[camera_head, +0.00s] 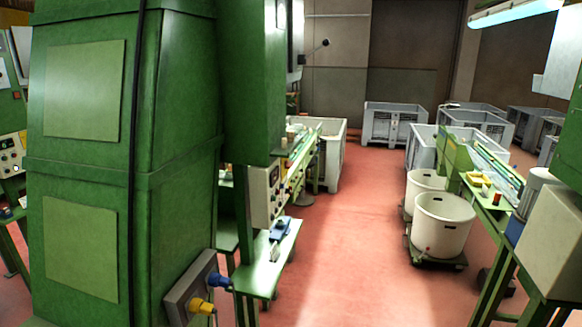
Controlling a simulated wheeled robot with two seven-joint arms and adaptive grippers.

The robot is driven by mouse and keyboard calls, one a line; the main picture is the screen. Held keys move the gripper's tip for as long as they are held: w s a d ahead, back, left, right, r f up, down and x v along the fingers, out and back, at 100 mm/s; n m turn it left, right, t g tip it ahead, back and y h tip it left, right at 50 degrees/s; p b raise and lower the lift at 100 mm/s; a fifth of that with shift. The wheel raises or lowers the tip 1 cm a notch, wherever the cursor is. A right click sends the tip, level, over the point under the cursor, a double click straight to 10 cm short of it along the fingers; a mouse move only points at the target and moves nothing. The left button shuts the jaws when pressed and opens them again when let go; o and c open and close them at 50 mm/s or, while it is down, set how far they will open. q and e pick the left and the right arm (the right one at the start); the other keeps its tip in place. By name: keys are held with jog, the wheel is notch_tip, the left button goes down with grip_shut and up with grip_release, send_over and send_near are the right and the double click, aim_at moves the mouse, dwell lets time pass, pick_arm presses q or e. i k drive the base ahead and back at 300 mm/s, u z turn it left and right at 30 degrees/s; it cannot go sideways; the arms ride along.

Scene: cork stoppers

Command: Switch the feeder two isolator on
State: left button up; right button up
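No switch that I can read as the feeder two isolator shows in the head view. A grey box (179,292) with a blue socket or plug (218,281) and a yellow one (201,306) sits low on the side of a large green machine cabinet (180,200). A pale control panel (11,157) with several small knobs is at the left edge, partly cut off. Another pale control box (257,197) stands right of the cabinet, its face seen at a sharp angle. Labels are too small to read. Neither of my grippers is in view.
The cabinet fills the left foreground. A green bench (266,268) with a blue item on it stands beside it. A red floor aisle (345,240) runs clear up the middle. White tubs (443,222), grey crates (393,122) and a conveyor bench line the right and back.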

aim_at(289, 166)
jog(key=k, duration=0.95)
jog(key=z, duration=0.45)
jog(key=i, duration=6.75)
jog(key=u, duration=3.95)
